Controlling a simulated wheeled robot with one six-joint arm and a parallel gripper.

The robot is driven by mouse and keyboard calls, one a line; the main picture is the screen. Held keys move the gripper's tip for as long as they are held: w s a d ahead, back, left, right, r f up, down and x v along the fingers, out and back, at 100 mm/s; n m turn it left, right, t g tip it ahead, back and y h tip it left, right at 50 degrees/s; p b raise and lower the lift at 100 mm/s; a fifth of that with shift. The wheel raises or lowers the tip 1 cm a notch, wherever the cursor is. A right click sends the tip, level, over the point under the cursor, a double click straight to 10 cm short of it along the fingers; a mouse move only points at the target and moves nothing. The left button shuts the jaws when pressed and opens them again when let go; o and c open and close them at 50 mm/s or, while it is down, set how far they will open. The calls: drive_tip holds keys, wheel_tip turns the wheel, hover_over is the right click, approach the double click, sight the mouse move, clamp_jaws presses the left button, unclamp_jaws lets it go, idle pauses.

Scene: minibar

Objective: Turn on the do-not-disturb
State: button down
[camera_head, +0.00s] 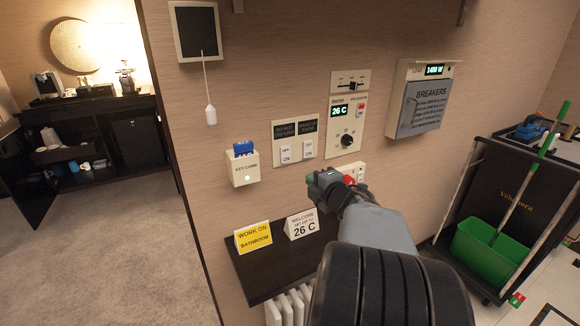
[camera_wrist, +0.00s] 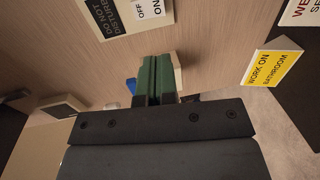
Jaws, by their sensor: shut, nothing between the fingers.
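The do-not-disturb switch (camera_head: 286,153) is a white rocker marked OFF and ON, under a dark DO NOT DISTURB label on the wall panel (camera_head: 273,133). Its rocker (camera_wrist: 150,9) also shows at the top edge of the wrist view, partly cut off. I cannot tell its position for certain. The make-up-room switch (camera_head: 308,150) is beside it on the right. My gripper (camera_head: 312,179) appears below and right of the panel in the head view. In the wrist view its green fingers (camera_wrist: 153,80) are together, empty, in front of the key-card holder (camera_wrist: 178,72).
The key-card holder (camera_head: 243,170) with a blue card is left of the panel. A thermostat (camera_head: 346,132) and a breaker box (camera_head: 421,100) are to the right. A dark shelf (camera_head: 250,272) below carries a yellow sign (camera_head: 253,238) and a white sign (camera_head: 301,224).

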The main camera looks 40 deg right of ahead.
sight(287, 161)
idle(0.3)
drive_tip(key=w, duration=0.4)
drive_tip(key=w+d+f, duration=0.1)
drive_tip(key=w, duration=0.4)
drive_tip(key=w+p, duration=0.1)
drive_tip(key=w, duration=0.3)
drive_tip(key=shift+w+d+f, duration=0.35)
drive_tip(key=shift+w+d, duration=0.05)
drive_tip(key=shift+w+f+b, duration=0.15)
drive_tip(key=shift+f+b, duration=0.3)
drive_tip(key=shift+b, duration=0.7)
drive_tip(key=shift+w+r, duration=0.1)
drive_tip(key=shift+r, duration=0.3)
